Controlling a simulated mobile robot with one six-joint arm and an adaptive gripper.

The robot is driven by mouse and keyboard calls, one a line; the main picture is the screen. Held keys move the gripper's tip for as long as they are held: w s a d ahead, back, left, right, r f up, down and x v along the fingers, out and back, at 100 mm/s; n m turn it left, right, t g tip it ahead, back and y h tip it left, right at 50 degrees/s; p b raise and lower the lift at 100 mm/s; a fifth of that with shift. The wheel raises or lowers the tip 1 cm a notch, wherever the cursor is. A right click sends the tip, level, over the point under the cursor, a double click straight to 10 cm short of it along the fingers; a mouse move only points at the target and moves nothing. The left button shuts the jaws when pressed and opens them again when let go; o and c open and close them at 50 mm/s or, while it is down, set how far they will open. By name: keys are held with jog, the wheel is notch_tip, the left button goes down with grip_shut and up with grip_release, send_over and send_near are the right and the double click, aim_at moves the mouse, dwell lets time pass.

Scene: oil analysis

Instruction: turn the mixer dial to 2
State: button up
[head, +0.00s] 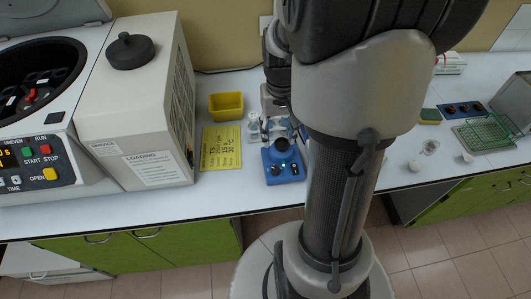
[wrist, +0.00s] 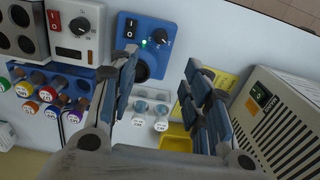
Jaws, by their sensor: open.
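The mixer is a small blue box (wrist: 147,28) with a black dial (wrist: 157,37), a lit green lamp, a black rocker switch and a dark round opening. In the head view the blue mixer (head: 284,167) stands on the white bench, partly covered by my gripper and arm. My gripper (wrist: 161,60) is open and empty, its two fingers apart and pointing toward the mixer. The dial shows between and beyond the fingertips, not touched as far as I can see. The dial's numbers and pointer are too small to read.
In the wrist view, a grey device (wrist: 77,30) with another dial and a rack of colour-capped vials (wrist: 48,93) lie left. White-capped bottles (wrist: 160,123) and a yellow tray (wrist: 175,138) lie between the fingers. A beige vented machine (wrist: 283,115) stands right.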

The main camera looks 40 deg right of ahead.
aim_at(276, 168)
notch_tip(276, 168, down, 16)
jog(key=b, duration=0.4)
jog(key=shift+f+b, duration=0.2)
jog(key=shift+b, duration=0.15)
jog(key=shift+c, duration=0.3)
grip_shut()
